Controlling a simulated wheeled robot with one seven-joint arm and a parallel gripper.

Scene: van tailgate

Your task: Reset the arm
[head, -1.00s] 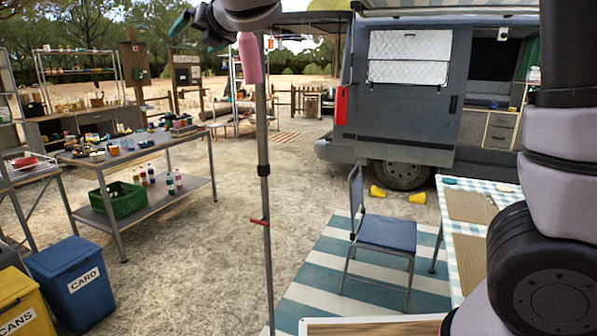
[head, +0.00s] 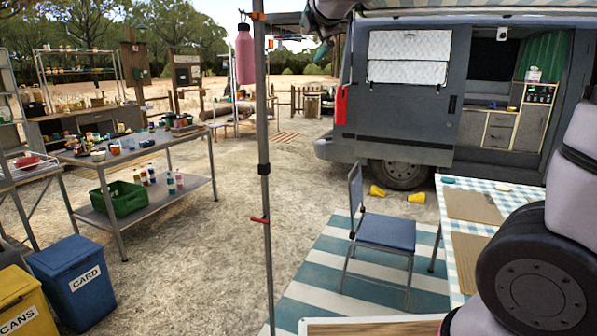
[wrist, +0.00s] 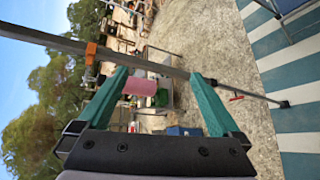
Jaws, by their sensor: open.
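My gripper (wrist: 158,74) shows in the wrist view with its two green fingers spread apart and nothing held between them. A pink bottle (wrist: 140,87) appears in the gap between the fingers, apart from them. In the head view the pink bottle (head: 244,55) hangs upright beside a grey pole (head: 263,190), near an orange clip (head: 257,16). Part of my arm shows at the top of the head view, right of the pole, and more of it fills the right edge. The fingers are hardly visible in the head view.
A blue chair (head: 385,233) stands on a striped mat (head: 320,270) beside a checked table (head: 452,255). The grey van (head: 405,110) is behind them. A long metal table (head: 150,150) and a blue card bin (head: 72,275) are at left. Open ground lies between.

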